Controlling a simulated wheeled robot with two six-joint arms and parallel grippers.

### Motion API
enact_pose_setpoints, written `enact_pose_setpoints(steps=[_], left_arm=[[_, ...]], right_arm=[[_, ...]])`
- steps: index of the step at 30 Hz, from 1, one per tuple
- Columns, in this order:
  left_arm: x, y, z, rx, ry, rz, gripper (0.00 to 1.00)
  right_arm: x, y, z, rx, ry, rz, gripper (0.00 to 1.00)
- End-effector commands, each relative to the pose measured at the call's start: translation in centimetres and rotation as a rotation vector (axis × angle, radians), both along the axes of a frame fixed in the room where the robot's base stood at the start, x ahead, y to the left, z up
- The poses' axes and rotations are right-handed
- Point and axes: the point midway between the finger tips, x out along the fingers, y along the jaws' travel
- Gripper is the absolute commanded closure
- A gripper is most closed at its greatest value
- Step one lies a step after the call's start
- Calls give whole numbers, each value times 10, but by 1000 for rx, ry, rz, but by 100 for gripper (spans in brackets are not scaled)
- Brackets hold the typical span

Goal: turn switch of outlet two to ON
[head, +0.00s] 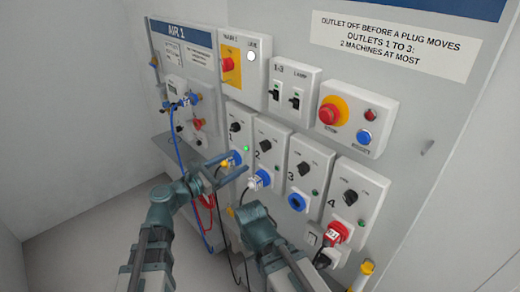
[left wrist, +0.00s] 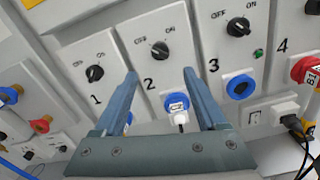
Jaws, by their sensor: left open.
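Outlet two's switch is a black knob (left wrist: 160,49) on a white panel marked 2, with OFF to its left and ON to its right. Its handle appears to lean toward OFF. It also shows in the head view (head: 265,146). A white plug (left wrist: 178,104) sits in the blue socket below it. My left gripper (left wrist: 160,74) is open and empty, its fingers spread below and either side of the knob, apart from it. In the head view the left gripper (head: 240,164) is in front of panels 1 and 2. My right arm shows low in the head view; its fingers are hidden.
Knob 1 (head: 235,127) is beside a lit green lamp. Knob 3 (head: 303,169) is right of panel 2, and panel 4 holds a red plug (head: 337,233). A red stop button (head: 331,113) is above. Cables hang below the outlets.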

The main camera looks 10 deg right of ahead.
Motion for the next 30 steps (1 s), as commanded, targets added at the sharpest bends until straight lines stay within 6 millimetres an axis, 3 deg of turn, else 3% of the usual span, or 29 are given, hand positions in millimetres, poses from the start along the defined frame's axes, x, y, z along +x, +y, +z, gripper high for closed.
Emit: enact_pose_setpoints(steps=[7,15,30], left_arm=[[33,-44,0,1,0,-5,26],[57,-77,0,2,-1,-3,26],[64,-89,0,2,-1,-1,26]], right_arm=[[0,0,0,0,0,0,100],[0,0,0,0,0,0,100],[0,0,0,0,0,0,100]])
